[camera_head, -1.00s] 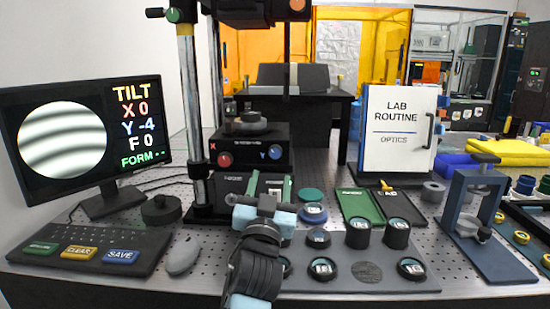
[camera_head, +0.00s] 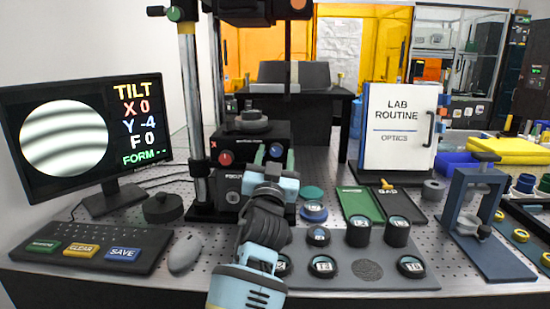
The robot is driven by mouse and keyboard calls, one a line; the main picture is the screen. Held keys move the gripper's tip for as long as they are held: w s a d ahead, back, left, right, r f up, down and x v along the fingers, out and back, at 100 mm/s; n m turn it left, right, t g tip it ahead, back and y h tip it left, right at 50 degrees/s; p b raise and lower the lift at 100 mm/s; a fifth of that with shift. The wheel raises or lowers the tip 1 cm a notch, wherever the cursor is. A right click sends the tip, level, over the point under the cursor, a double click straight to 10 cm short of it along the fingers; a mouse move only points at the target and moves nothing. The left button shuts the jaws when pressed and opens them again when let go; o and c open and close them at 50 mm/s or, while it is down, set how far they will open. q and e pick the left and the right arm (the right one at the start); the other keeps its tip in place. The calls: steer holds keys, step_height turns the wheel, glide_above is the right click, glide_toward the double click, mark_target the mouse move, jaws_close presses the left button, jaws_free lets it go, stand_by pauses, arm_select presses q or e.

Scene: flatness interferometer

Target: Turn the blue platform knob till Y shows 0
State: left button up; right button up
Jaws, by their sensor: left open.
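The blue platform knob (camera_head: 276,150) is on the front right of the black platform (camera_head: 250,141). The monitor (camera_head: 135,118) on the left shows TILT with X 0, Y -4, F 0 and FORM blank, beside curved grey fringes (camera_head: 64,138). My left gripper (camera_head: 275,157) is open, its two fingers pointing at the blue knob, one toward each side of it. I cannot tell whether the fingers touch the knob. The red knob (camera_head: 226,158) sits to the left on the same platform, marked X. My right gripper is not in view.
A metal post (camera_head: 189,100) rises left of the platform. A keyboard (camera_head: 90,248) and a mouse (camera_head: 184,254) lie at front left. Several round optics stand on a grey mat (camera_head: 345,270) to the right, beside a blue press stand (camera_head: 457,205).

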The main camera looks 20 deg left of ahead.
arm_select(q)
steer(key=c, duration=1)
steer(key=shift+o, duration=0.2)
steer(key=shift+r+m+h+p, duration=0.2)
steer(key=shift+m+h+p, duration=0.2)
steer(key=shift+m+p, duration=0.25)
steer(key=m+h+p, duration=0.1)
steer(key=m+p, duration=0.2)
steer(key=m+h+p, duration=0.2)
steer(key=m+p, duration=0.1)
steer(key=m, duration=0.1)
steer(key=m+g+h+p, duration=0.1)
steer(key=m+p, duration=0.2)
steer(key=shift+s+a+r+h+p, duration=0.15)
steer(key=shift+a+r+h+p, duration=0.15)
steer(key=shift+r+p, duration=0.1)
steer(key=shift+f+m+g+p, duration=0.25)
steer(key=shift+m+g+p, duration=0.1)
steer(key=shift+m, duration=0.4)
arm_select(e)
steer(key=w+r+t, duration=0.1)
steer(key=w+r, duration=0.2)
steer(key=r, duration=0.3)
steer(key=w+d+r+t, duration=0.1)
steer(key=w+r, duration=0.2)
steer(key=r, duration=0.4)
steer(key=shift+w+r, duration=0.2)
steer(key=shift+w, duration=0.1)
arm_select(q)
steer(key=shift+f, duration=0.1)
